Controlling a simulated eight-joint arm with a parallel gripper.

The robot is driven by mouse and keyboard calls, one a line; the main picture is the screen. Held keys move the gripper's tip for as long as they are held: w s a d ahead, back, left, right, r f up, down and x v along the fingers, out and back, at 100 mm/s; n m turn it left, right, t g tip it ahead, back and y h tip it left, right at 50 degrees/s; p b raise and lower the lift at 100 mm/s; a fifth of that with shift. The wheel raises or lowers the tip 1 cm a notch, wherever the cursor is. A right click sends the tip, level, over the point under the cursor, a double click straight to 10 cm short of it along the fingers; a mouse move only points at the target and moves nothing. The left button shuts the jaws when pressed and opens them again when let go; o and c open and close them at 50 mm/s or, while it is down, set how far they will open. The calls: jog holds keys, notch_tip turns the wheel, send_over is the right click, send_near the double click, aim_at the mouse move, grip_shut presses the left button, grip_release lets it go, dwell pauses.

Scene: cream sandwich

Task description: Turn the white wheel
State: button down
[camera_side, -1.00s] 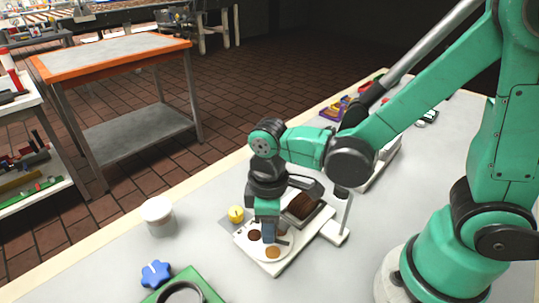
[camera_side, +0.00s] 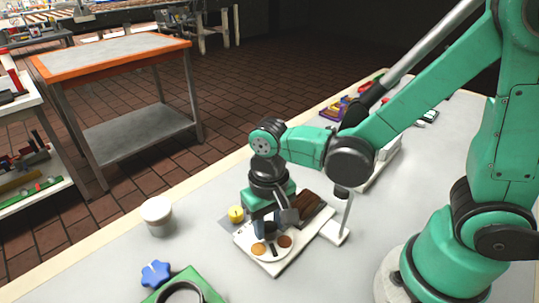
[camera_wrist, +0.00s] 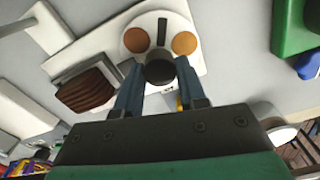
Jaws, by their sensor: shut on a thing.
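The white wheel (camera_side: 280,253) lies flat on a white base plate (camera_side: 289,262) on the grey table. Brown round discs (camera_side: 258,249) and a dark slot (camera_side: 272,251) show on its face. The wheel also shows in the wrist view (camera_wrist: 150,27), with a brown disc on each side of the slot. My gripper (camera_side: 268,229) points down over the wheel. In the wrist view, its two blue-grey fingers (camera_wrist: 158,72) are shut on a round black knob (camera_wrist: 160,66) on the wheel. My gripper hides the rear part of the wheel in the side view.
A tray with dark brown pieces (camera_side: 311,203) stands right behind the wheel, close to my gripper. A thin post (camera_side: 346,214) rises on the right. A yellow knob (camera_side: 236,214), white jar (camera_side: 157,214), blue knob (camera_side: 155,273) and green block (camera_side: 205,287) stand to the left.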

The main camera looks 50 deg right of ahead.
aim_at(270, 226)
jog(key=m, duration=1.2)
dwell(0.6)
jog(key=c, duration=0.5)
grip_release()
jog(key=shift+r, duration=2.8)
